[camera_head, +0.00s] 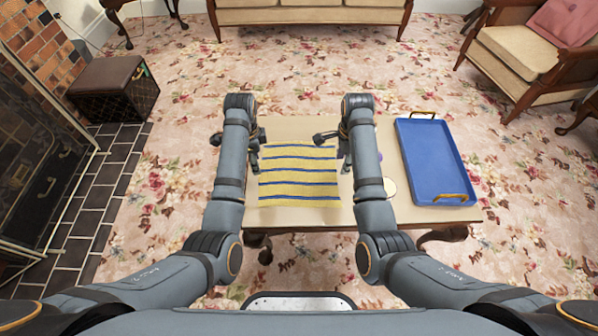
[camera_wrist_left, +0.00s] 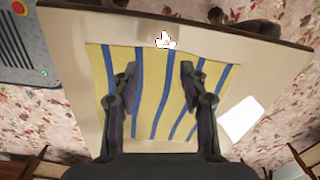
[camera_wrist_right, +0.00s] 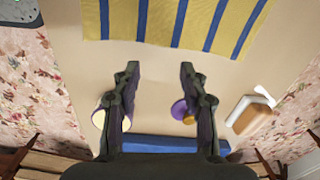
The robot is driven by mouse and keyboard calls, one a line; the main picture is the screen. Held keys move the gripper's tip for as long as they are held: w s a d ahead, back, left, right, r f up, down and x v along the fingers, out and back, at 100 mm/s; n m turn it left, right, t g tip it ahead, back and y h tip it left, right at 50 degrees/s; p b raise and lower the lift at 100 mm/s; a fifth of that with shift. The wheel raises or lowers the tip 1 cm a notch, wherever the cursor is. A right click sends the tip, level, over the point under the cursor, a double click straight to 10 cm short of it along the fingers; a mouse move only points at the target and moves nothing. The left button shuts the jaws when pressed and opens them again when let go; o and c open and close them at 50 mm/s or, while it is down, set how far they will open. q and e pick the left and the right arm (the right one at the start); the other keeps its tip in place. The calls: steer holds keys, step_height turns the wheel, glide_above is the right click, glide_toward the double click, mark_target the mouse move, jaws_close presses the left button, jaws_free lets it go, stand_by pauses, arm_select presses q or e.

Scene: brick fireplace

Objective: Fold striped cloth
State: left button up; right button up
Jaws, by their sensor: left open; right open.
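The striped cloth (camera_head: 298,177), yellow with blue stripes, lies flat and spread out on the table. Its stripes run left to right in the head view. My left gripper (camera_head: 254,150) is at its left edge; in the left wrist view its open fingers (camera_wrist_left: 158,72) are over the cloth (camera_wrist_left: 153,95), with nothing between them. My right gripper (camera_head: 346,157) is at its right edge; in the right wrist view its open fingers (camera_wrist_right: 160,72) point at the cloth's edge (camera_wrist_right: 160,22) with bare tabletop between. Whether either gripper touches the cloth is unclear.
A blue tray (camera_head: 432,160) with gold handles lies at the table's right end. A pale round item (camera_head: 389,187), a purple round item (camera_wrist_right: 179,108) and a white-and-tan item (camera_wrist_right: 250,113) are near my right gripper.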

mark_target(266, 173)
arm_select(q)
steer(key=f, duration=0.2)
steer(key=w+d+f+m, duration=0.1)
steer(key=f, duration=0.1)
steer(key=d+f+m, duration=0.1)
steer(key=f, duration=0.1)
steer(key=shift+w, duration=0.4)
arm_select(e)
steer(key=shift+m, duration=0.8)
steer(key=f, duration=0.2)
steer(key=w+a+f, duration=0.1)
steer(key=f, duration=0.1)
steer(key=a+f, duration=0.1)
steer(key=shift+w+f, duration=0.4)
